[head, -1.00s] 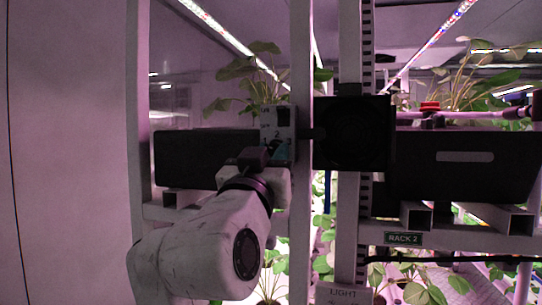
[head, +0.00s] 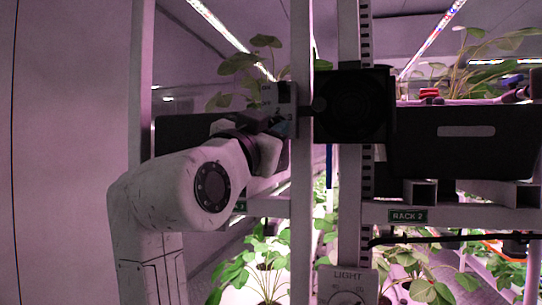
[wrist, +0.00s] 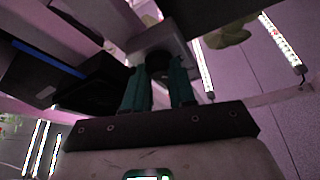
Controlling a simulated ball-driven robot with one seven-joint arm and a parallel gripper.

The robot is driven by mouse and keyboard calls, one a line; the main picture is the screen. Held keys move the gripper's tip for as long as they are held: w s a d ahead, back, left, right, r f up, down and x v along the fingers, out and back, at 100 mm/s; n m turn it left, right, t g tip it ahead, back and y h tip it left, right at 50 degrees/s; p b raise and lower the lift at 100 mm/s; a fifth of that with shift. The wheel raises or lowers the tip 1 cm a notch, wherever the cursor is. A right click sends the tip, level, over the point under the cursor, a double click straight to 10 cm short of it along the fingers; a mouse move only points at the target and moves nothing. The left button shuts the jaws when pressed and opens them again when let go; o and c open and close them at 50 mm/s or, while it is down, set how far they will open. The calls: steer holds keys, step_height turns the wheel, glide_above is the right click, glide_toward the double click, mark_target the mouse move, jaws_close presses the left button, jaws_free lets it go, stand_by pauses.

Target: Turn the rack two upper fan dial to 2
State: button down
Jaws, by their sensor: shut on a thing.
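The fan dial's small grey box (head: 279,93) is mounted beside the left post in the head view, left of the square black fan (head: 352,106). A printed 3 shows near its lower right edge. My gripper (head: 277,127) is at the lower front of this box, and its teal fingers mostly merge with it there. In the wrist view the two teal fingers of my gripper (wrist: 160,82) reach up to the underside of the grey box (wrist: 162,42).
A RACK 2 label (head: 407,216) is on the right crossbar. Black planters (head: 455,145) with leafy plants stand on the rack. A LIGHT dial panel (head: 348,288) is low in the middle. White posts stand close to my gripper. A plain wall fills the left.

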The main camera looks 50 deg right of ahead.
steer(key=shift+w+r+m+g+y+b, duration=0.1)
steer(key=shift+m+g+y+b, duration=0.15)
steer(key=shift+m+g+b, duration=0.95)
steer(key=shift+w+r+m+g+y+b, duration=0.1)
steer(key=shift+m+g+y+b, duration=0.1)
steer(key=shift+m, duration=1.95)
steer(key=shift+r+m+g+y+b, duration=0.1)
steer(key=shift+m+g+y+b, duration=0.15)
steer(key=shift+m+g+b, duration=0.95)
steer(key=shift+m+t+p, duration=0.3)
steer(key=shift+m+p, duration=0.25)
steer(key=shift+m, duration=0.1)
steer(key=c, duration=0.9)
jaws_free()
steer(key=shift+f, duration=0.1)
steer(key=shift+c, duration=0.2)
steer(key=shift+a, duration=0.1)
steer(key=b+v, duration=0.2)
steer(key=v, duration=0.8)
steer(key=shift+a, duration=0.35)
